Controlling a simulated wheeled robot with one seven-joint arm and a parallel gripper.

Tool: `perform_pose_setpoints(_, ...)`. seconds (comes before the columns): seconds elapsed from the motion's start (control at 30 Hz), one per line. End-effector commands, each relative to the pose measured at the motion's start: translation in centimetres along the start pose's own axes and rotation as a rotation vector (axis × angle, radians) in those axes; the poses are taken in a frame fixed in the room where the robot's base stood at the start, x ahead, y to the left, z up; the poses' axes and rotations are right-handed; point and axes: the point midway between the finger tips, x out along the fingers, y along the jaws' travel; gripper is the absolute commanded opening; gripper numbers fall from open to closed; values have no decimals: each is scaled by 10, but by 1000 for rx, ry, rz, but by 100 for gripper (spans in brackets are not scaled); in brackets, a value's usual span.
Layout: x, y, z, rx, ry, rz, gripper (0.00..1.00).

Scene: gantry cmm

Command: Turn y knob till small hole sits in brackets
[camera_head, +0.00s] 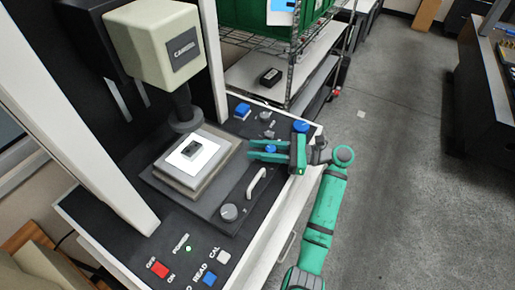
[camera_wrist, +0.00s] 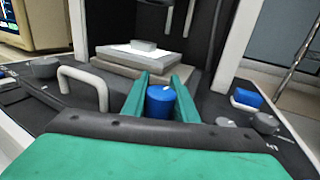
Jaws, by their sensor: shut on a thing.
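A blue round knob (camera_head: 270,149) stands on the dark machine base; in the wrist view the blue knob (camera_wrist: 160,101) sits between both green fingers. My gripper (camera_head: 256,150) reaches in from the right and is shut on this knob; in the wrist view my gripper (camera_wrist: 160,84) has one finger on each side. I cannot read a label on the knob. The small hole and any brackets are not readable in these views.
A white handle (camera_head: 256,184) and a grey knob (camera_head: 229,211) are beside my gripper. A blue button (camera_head: 242,110) and small grey knobs (camera_head: 265,117) sit behind it. A red switch (camera_head: 160,269) is at the front. Wire shelving (camera_head: 296,60) stands behind; the floor at right is free.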

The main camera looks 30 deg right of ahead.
Motion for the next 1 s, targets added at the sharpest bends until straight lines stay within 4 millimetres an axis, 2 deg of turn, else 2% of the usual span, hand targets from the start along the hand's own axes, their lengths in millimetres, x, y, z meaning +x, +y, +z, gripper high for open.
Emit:
perform_pose_setpoints(0.2, -3, 7, 0, 2, 3, 193, 4)
perform_pose_setpoints(0.5, -5, 14, -1, 3, 5, 363, 4)
perform_pose_setpoints(1.0, -6, 20, -2, 3, 2, 473, 4)
